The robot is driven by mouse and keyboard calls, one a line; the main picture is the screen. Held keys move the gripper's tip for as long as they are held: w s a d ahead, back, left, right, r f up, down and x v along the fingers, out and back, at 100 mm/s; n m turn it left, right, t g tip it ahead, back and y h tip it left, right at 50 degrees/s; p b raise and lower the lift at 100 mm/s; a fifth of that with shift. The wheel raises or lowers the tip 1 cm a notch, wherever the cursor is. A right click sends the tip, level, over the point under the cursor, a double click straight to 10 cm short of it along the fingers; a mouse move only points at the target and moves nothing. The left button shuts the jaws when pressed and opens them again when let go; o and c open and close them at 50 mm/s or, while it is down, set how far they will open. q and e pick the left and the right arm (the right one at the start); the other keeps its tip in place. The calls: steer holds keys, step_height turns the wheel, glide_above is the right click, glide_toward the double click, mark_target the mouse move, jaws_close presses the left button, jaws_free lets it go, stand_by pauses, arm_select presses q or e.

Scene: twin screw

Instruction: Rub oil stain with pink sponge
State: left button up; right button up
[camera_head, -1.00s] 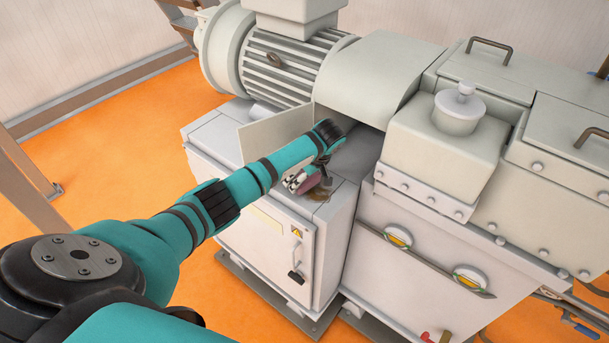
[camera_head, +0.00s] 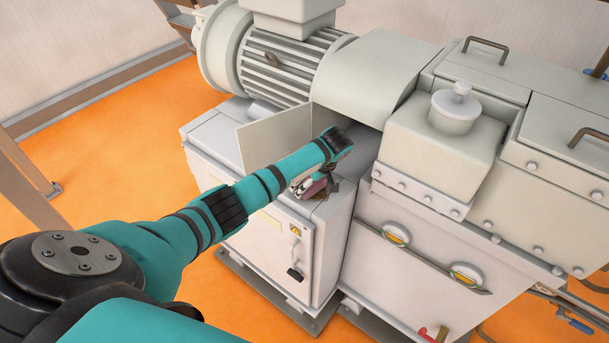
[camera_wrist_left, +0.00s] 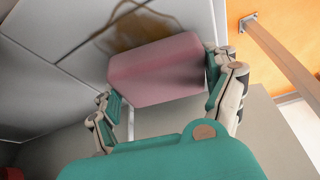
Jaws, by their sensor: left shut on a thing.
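The pink sponge (camera_wrist_left: 157,70) is held between the fingers of my left gripper (camera_wrist_left: 165,85) in the left wrist view. In the head view my left gripper (camera_head: 312,187) is over the top front of the grey cabinet, and only a little of the sponge (camera_head: 316,188) shows under my arm. A brown oil stain (camera_wrist_left: 138,28) lies on the pale surface just beyond the sponge in the left wrist view, with part of it covered by the sponge. I cannot tell whether the sponge touches the surface. My right gripper is not in view.
The cabinet (camera_head: 280,250) has a door handle and a warning label in front. An upright panel (camera_head: 268,138) stands beside my forearm. A ribbed motor (camera_head: 285,65) is behind, and a machine housing (camera_head: 440,150) is to the right.

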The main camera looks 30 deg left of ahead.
mark_target(318, 187)
arm_select(q)
steer(key=shift+s+d+p, duration=0.15)
steer(key=shift+d+p, duration=0.45)
steer(key=shift+d, duration=0.95)
steer(key=shift+s+d+f, duration=0.1)
steer(key=shift+s+d, duration=0.05)
steer(key=shift+d, duration=0.7)
steer(key=shift+s+d+p, duration=0.1)
steer(key=shift+d+p, duration=0.6)
steer(key=shift+d, duration=0.95)
steer(key=shift+d+p, duration=0.1)
steer(key=shift+p, duration=0.3)
steer(key=shift+a+p, duration=0.35)
steer(key=shift+a, duration=1.55)
steer(key=shift+w+a, duration=0.15)
steer(key=shift+a, duration=0.75)
steer(key=shift+w+a, duration=0.15)
steer(key=shift+a, duration=0.7)
steer(key=shift+w+a, duration=0.1)
steer(key=shift+a, duration=1.8)
